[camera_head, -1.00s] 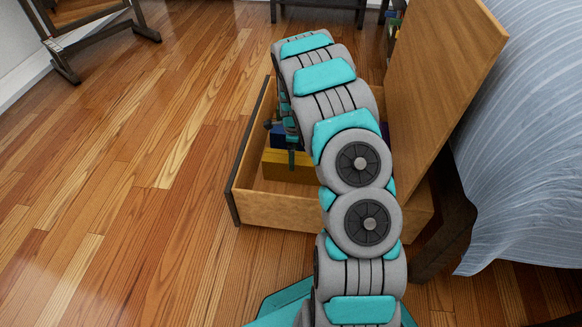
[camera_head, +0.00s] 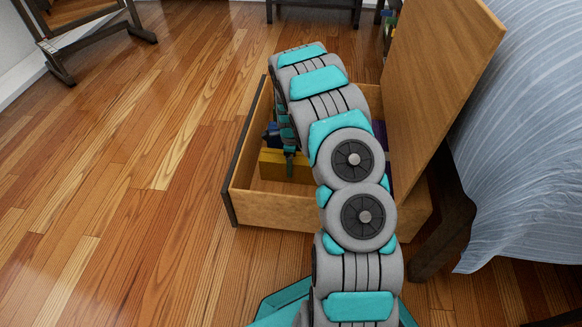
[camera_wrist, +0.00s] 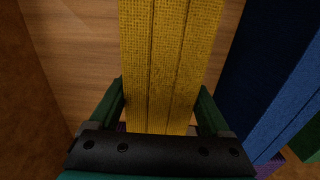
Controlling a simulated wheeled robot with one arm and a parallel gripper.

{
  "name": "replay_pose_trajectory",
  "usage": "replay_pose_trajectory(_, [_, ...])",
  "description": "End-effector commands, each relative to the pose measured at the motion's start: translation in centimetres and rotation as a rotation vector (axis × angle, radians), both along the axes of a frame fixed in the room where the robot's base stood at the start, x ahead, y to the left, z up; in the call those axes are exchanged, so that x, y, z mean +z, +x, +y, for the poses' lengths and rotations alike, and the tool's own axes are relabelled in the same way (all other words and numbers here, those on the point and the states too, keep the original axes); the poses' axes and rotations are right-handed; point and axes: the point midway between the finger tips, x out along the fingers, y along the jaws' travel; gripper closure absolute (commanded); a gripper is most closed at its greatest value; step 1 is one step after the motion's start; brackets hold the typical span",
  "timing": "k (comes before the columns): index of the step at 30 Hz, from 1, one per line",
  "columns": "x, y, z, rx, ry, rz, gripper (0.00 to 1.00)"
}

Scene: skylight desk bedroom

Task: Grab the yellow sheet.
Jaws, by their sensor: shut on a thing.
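The yellow sheet (camera_wrist: 170,60) is a folded, woven cloth inside the open wooden drawer or box. In the wrist view it runs from the top edge down between the fingers of my gripper (camera_wrist: 162,112). The two green fingers are shut on it, one at each side. In the head view the yellow sheet (camera_head: 275,164) shows as a block in the box, left of my arm. My gripper (camera_head: 290,168) is seen only partly there, at the sheet, with most of it hidden by my arm.
The wooden box (camera_head: 280,209) has low walls, and a tall wooden panel (camera_head: 435,85) stands at its right. Blue cloth (camera_wrist: 285,90) lies beside the sheet, with a green piece (camera_wrist: 307,142) further right. A bed (camera_head: 530,150) is on the right.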

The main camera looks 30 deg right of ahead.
Motion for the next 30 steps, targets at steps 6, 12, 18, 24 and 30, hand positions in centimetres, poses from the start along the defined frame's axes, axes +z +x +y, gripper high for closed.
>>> replay_pose_trajectory(6, [0.0,0.0,0.0,0.000,0.000,0.000,0.63])
replay_pose_trajectory(12, [0.0,0.0,0.0,0.000,0.000,0.000,0.85])
replay_pose_trajectory(18, [0.0,0.0,0.0,0.000,0.000,0.000,1.00])
replay_pose_trajectory(24, [0.1,0.0,0.0,0.000,0.000,0.000,1.00])
replay_pose_trajectory(30, [1.3,0.1,0.0,0.000,-0.001,-0.002,1.00])
